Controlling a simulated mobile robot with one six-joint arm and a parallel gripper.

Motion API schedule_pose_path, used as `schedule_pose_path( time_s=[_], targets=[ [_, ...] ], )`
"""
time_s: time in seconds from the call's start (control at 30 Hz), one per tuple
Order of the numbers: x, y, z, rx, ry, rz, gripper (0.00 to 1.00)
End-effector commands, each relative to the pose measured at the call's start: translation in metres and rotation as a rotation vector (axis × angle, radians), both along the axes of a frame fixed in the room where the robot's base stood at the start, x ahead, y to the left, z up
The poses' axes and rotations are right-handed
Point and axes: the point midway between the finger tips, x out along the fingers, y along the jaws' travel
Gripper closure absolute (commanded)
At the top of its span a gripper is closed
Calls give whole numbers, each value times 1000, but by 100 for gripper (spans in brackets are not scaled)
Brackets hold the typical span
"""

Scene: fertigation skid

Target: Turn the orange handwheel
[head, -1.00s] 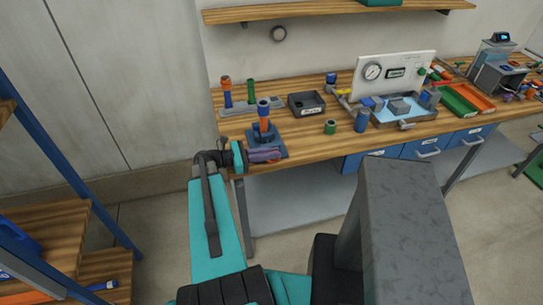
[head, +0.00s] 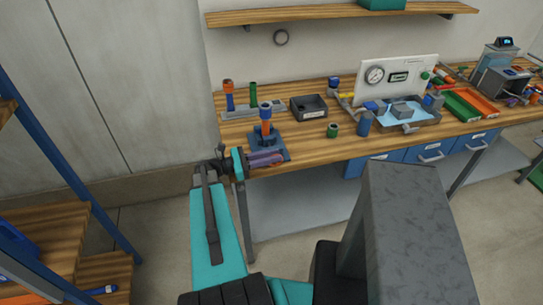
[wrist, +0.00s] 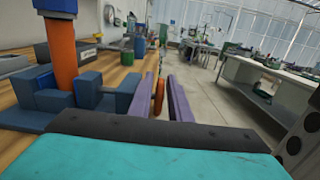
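The orange handwheel (wrist: 158,97) shows nearly edge-on in the wrist view, between the two purple fingers of my gripper (wrist: 161,90). The fingers are apart, one on each side of it, with narrow gaps visible; I see no clear grip. In the head view my gripper (head: 265,159) is at the front edge of the bench, just in front of a blue base (head: 283,145). Only a small bit of orange shows at the fingertips there, and the rest of the wheel is hidden. An orange and blue upright part (head: 266,125) stands in the blue base.
On the wooden bench (head: 310,146) stand a dark bin (head: 308,107), a green cylinder (head: 332,130), a blue cylinder (head: 363,123) and a gauge panel (head: 395,78). Blue drawers (head: 430,153) hang below. A blue-framed shelf (head: 60,150) stands at left.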

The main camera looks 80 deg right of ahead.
Motion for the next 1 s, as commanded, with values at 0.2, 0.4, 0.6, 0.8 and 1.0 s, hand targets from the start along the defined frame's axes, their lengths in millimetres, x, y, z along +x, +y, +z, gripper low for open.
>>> schedule_pose_path(
  time_s=[0.2,0.4,0.6,0.8,1.0],
  targets=[
    [8,4,-2,0,-1,0,83],
    [26,12,-3,1,0,1,83],
    [51,23,-4,-1,0,3,83],
    [76,34,-4,0,-1,2,83],
    [101,45,-5,-1,0,3,83]
  ],
)
